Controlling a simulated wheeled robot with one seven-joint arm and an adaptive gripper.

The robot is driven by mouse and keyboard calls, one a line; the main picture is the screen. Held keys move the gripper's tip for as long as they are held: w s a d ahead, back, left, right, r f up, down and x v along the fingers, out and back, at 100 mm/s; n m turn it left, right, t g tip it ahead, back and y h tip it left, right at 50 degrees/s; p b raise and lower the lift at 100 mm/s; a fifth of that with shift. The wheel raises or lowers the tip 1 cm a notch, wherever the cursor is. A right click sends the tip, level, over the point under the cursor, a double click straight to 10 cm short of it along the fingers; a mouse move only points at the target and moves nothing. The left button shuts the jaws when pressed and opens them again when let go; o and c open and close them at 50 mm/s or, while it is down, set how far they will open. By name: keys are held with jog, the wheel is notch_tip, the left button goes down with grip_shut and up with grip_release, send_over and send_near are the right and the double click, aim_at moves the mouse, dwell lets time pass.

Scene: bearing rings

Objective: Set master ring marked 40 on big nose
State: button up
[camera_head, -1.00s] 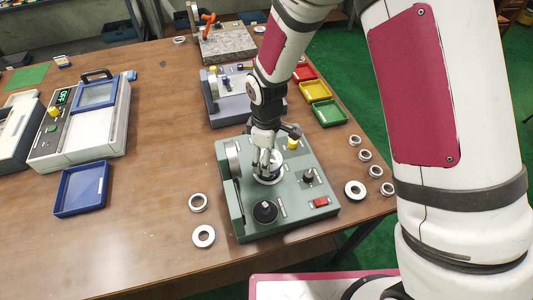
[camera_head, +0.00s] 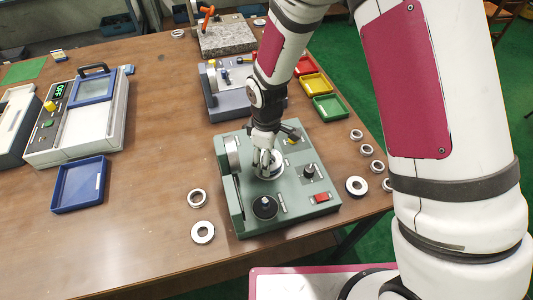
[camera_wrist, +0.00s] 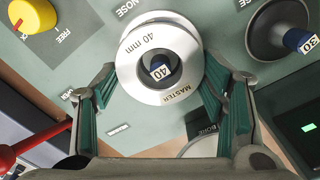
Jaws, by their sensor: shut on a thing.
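The master ring (camera_wrist: 160,88), pale metal and lettered "40 mm" and "MASTER", lies between my fingers in the wrist view. It also shows under my gripper in the head view (camera_head: 270,172). The tip of the big nose (camera_wrist: 160,71), marked 40, shows inside the ring's hole, so the ring is over or around it. How far down the ring sits is unclear. My gripper (camera_wrist: 158,92) is shut on the ring, with a teal pad at each side. The gripper (camera_head: 267,160) points down at the green device (camera_head: 230,190).
The nose marked 30 (camera_wrist: 301,41) stands close by on the device, as do a yellow knob (camera_wrist: 35,14) and a red switch (camera_head: 321,198). Loose rings lie left (camera_head: 203,232) and right (camera_head: 357,185).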

jog(key=shift+f, duration=0.5)
jog(key=o, duration=1.9)
jog(key=shift+f, duration=0.1)
jog(key=shift+c, duration=0.2)
notch_tip(320, 180, up, 12)
jog(key=shift+d, duration=0.1)
jog(key=s+d+r+m+t, duration=0.2)
jog(key=s+d+r+m, duration=0.3)
jog(key=d+r, duration=0.4)
jog(key=s+d+r+m+t, duration=0.2)
jog(key=s+d+r+m, duration=0.35)
jog(key=r, duration=0.65)
jog(key=s+d+r+m+t, duration=0.1)
jog(key=s+d+m, duration=0.3)
jog(key=s, duration=0.4)
jog(key=shift+r, duration=0.5)
